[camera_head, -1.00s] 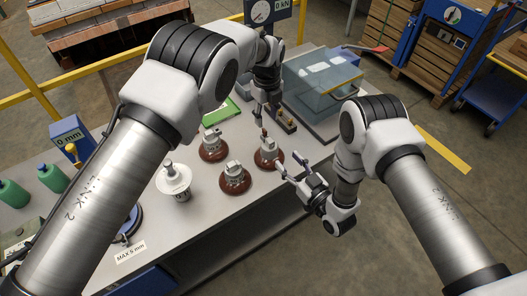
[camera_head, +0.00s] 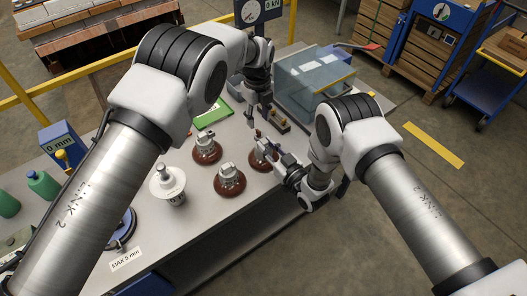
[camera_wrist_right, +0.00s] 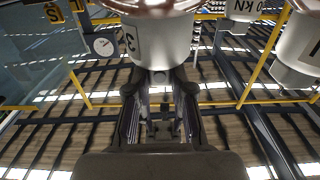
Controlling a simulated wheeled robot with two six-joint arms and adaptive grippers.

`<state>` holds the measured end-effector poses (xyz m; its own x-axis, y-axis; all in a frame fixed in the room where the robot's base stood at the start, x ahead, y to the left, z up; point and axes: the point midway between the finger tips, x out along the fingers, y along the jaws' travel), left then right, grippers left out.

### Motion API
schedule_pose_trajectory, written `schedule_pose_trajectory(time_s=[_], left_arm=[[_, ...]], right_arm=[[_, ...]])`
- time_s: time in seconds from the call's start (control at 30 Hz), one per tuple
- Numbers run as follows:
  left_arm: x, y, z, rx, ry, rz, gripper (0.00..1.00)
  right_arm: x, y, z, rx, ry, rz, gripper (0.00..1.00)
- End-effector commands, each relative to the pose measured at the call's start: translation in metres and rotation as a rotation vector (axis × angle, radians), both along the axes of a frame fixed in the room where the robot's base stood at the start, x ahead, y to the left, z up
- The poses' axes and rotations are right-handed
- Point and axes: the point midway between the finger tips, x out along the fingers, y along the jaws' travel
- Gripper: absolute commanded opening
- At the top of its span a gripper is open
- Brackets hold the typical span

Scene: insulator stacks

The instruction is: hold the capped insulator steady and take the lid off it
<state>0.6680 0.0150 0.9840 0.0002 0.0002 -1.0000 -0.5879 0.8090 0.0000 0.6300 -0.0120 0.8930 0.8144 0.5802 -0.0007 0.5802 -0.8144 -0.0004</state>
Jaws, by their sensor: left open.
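A brown insulator with a grey-white top (camera_head: 256,161) stands on the table, partly hidden by my right gripper. My left gripper (camera_head: 256,128) is open above it, pointing down. My right gripper (camera_head: 273,157) is at its right side. In the right wrist view, an upside-down picture, the grey-white part marked 3 (camera_wrist_right: 160,38) with a brown disc is just ahead of the fingers (camera_wrist_right: 160,88), which stand apart. I cannot tell whether they touch it. A seam between lid and body is too small to see.
Two more brown insulators (camera_head: 207,151) (camera_head: 229,181) and a white one (camera_head: 167,186) stand left of it. A clear-walled box (camera_head: 312,82) is behind at right, with a dark block (camera_head: 280,123) in front. A green tray (camera_head: 212,115) lies at the back.

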Motion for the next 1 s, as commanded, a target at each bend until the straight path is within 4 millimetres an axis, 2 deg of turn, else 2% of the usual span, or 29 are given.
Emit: schedule_pose_trajectory(time_s=[0.1, 0.17, 0.23, 0.37, 0.47, 0.63, 0.9, 1.0], left_arm=[[0.000, 0.000, 0.000, 0.000, 0.000, 0.000, 0.43], [0.000, 0.000, 0.001, 0.000, 0.000, 0.000, 0.38], [0.001, 0.000, 0.012, 0.000, -0.004, -0.001, 0.38], [0.001, 0.000, 0.048, 0.001, -0.005, -0.007, 0.38], [0.000, 0.000, 0.055, 0.000, 0.000, -0.009, 0.38], [-0.001, 0.000, 0.033, 0.000, 0.003, -0.010, 0.38], [-0.001, 0.000, -0.029, 0.000, 0.003, -0.008, 0.38], [0.000, 0.000, -0.047, -0.001, 0.001, -0.009, 0.38]], right_arm=[[0.000, 0.000, 0.000, 0.001, -0.001, 0.000, 0.00], [0.000, 0.000, 0.000, 0.001, -0.001, 0.000, 0.00], [0.000, 0.000, 0.001, 0.001, -0.001, 0.000, 0.00], [0.000, 0.000, 0.000, 0.001, -0.001, 0.000, 0.00], [0.000, 0.000, 0.000, 0.001, -0.001, 0.000, 0.00], [0.000, 0.000, 0.000, 0.000, -0.002, 0.000, 0.00], [0.000, 0.000, 0.001, 0.000, -0.002, 0.000, 0.00], [0.000, 0.000, 0.001, 0.000, -0.002, 0.000, 0.00]])
